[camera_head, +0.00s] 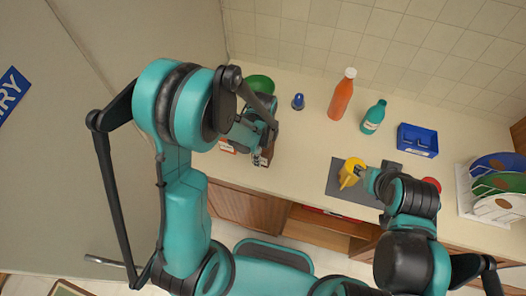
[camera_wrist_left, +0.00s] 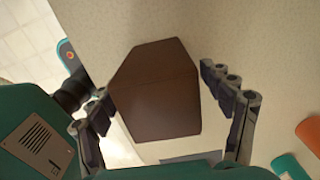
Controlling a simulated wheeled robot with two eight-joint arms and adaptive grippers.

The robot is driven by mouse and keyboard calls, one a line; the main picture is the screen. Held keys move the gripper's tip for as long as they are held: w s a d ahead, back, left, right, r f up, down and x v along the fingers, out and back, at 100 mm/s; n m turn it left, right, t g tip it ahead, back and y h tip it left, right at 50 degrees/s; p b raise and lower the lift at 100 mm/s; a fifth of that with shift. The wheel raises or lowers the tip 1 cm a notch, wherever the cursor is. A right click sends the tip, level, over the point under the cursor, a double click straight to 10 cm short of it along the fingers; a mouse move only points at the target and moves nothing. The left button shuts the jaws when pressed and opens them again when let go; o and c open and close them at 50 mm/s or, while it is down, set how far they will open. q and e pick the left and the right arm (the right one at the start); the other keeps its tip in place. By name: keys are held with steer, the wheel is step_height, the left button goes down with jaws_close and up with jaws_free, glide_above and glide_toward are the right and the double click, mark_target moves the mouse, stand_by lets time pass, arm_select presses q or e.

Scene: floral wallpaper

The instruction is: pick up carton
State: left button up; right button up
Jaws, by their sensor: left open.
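The carton (camera_wrist_left: 155,92) is a brown box in the left wrist view, between the two spread fingers of my left gripper (camera_wrist_left: 153,82). Gaps show beside it near the right finger; the left finger is close to its edge, and I cannot tell whether they touch. In the head view my left gripper (camera_head: 258,150) is low over the counter's front left part, and the arm mostly hides the carton there. My right gripper (camera_head: 368,182) is beside a yellow mug (camera_head: 351,171) on a dark mat; its fingers are too small to read.
On the counter (camera_head: 305,150) stand a green bowl (camera_head: 260,84), a small blue item (camera_head: 298,101), an orange bottle (camera_head: 341,95), a teal bottle (camera_head: 374,117), a blue tray (camera_head: 417,140) and a plate rack (camera_head: 490,205). The counter's middle is clear. A tiled wall is behind.

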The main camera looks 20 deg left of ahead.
arm_select(q)
steer(key=c, duration=1.5)
